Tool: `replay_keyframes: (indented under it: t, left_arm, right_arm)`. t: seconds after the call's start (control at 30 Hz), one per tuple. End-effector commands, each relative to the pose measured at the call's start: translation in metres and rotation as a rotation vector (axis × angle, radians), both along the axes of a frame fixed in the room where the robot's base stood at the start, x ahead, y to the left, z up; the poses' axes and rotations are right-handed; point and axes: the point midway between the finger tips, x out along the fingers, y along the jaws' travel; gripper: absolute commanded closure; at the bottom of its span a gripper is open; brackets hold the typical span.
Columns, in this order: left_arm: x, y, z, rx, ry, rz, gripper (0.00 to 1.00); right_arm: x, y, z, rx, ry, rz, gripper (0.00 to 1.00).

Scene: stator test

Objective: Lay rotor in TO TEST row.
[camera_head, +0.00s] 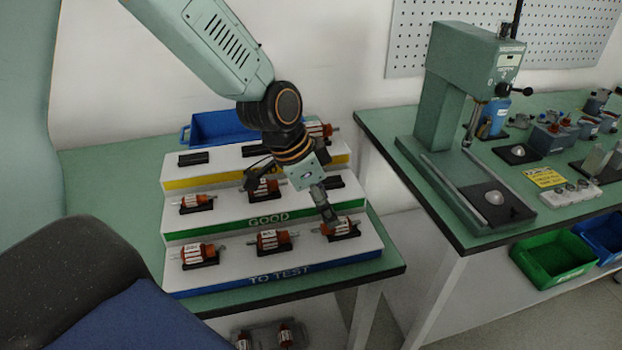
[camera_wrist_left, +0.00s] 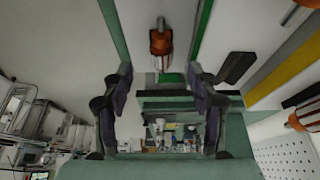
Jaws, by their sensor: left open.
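The stepped rack has a blue-edged TO TEST row (camera_head: 290,277) in front. Three orange rotors with white labels lie on dark cradles in it: left (camera_head: 199,254), middle (camera_head: 272,240) and right (camera_head: 345,229). My left gripper (camera_head: 290,198) is open and empty, with one finger at the right rotor's upper left in the picture; I cannot tell whether it touches. In the wrist view, the open fingers (camera_wrist_left: 162,90) are apart and this rotor (camera_wrist_left: 160,42) shows beyond them, near the green edge. My right gripper is not in view.
The green-edged GOOD row (camera_head: 215,228) holds rotors at left (camera_head: 194,202) and middle (camera_head: 266,188); its right cradle (camera_head: 333,182) looks empty. The back yellow-edged row holds a rotor (camera_head: 322,130) at right. A blue bin (camera_head: 215,127) stands behind. A press (camera_head: 450,95) stands on the right bench.

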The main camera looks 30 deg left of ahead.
Motion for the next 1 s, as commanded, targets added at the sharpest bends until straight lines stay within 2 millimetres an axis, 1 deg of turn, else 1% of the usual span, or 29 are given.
replay_keyframes:
  t: [0.03, 0.13, 0.2, 0.3, 0.47, 0.63, 1.0]
  left_arm:
    - [-0.001, 0.001, 0.006, -0.002, -0.002, -0.001, 0.41]
    - [-0.005, 0.004, 0.016, 0.001, -0.004, 0.000, 0.41]
    - [-0.007, 0.007, 0.027, -0.003, -0.004, 0.001, 0.41]
    - [-0.011, 0.011, 0.040, 0.000, -0.005, 0.002, 0.41]
    - [-0.016, 0.014, 0.053, 0.000, -0.003, 0.001, 0.41]
    - [-0.018, 0.016, 0.058, 0.002, 0.000, 0.001, 0.41]
    - [-0.018, 0.016, 0.057, 0.003, 0.000, 0.001, 0.41]
  right_arm:
    - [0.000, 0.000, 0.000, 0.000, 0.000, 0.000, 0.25]
    - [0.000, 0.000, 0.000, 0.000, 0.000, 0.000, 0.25]
    - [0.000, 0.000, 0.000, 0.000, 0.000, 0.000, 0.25]
    - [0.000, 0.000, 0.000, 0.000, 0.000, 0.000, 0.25]
    - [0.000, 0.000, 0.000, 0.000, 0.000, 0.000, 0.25]
    - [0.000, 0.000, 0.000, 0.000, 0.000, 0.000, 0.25]
    - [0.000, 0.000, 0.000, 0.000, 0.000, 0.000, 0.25]
